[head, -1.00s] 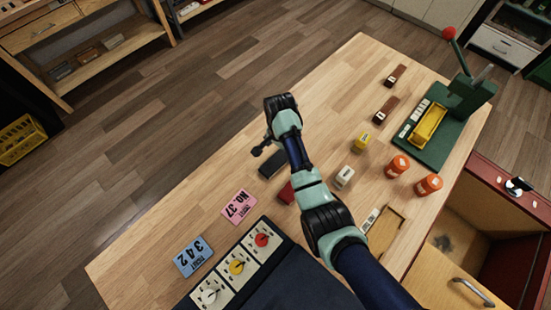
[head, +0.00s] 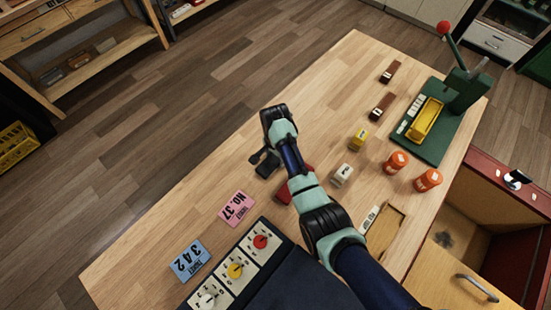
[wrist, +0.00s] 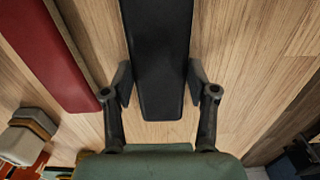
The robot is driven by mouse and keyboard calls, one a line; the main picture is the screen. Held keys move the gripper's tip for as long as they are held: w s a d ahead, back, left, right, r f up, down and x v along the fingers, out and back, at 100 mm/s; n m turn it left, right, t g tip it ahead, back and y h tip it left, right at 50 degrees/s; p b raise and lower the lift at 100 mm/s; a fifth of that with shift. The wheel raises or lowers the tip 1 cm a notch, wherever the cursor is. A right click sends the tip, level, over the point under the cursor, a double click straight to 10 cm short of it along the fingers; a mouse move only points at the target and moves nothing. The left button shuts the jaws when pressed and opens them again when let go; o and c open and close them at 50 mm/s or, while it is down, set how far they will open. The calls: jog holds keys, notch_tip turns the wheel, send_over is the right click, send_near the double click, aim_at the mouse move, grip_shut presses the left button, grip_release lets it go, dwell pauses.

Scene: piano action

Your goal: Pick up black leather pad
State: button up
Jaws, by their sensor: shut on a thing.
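The black leather pad (wrist: 158,60) is a long dark block between my gripper's fingers in the wrist view. Its near end sticks out a little past the fingertips. In the head view the pad (head: 267,168) is partly hidden by my gripper (head: 264,160). My gripper (wrist: 159,85) is shut on the pad, one finger against each long side. The pad lies flat at or close to the wooden table top; I cannot tell whether it is clear of the surface.
A red block (wrist: 62,50) lies left of the pad, also seen under my arm (head: 284,192). Pink (head: 237,206) and blue (head: 190,260) cards lie to the left. A yellow-topped block (head: 358,139), orange jars (head: 396,162) and a green press (head: 440,115) stand to the right.

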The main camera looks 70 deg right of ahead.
jog(key=shift+c, duration=0.5)
notch_tip(320, 180, up, 20)
jog(key=p, duration=1)
